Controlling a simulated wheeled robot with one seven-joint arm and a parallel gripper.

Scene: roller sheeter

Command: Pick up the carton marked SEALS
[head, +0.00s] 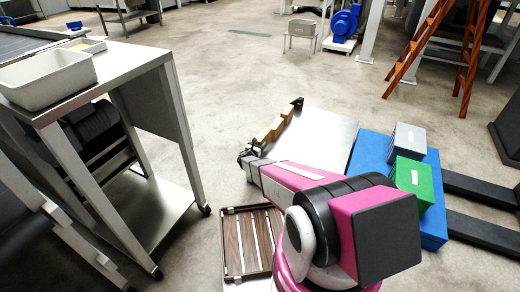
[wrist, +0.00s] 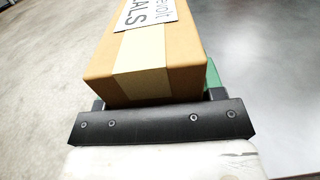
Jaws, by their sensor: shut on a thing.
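The carton marked SEALS is a tan box (wrist: 155,72) with a pale tape strip and a white label. In the wrist view the label is partly cut off at the top, with "ALS" readable. My gripper (wrist: 158,102) is shut on the carton, one dark finger at each side. In the head view the carton (head: 268,131) shows small between the black fingers of my gripper (head: 271,128), at the left edge of a grey metal surface (head: 325,135). I cannot tell whether it touches that surface.
A blue platform (head: 372,156) at right bears a grey box (head: 409,139) and a green box (head: 413,177). A brown slatted tray (head: 249,240) lies below my arm. A steel table (head: 130,62) with a pale bin (head: 48,80) stands left. Floor beyond is open; an orange ladder (head: 415,50) stands far right.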

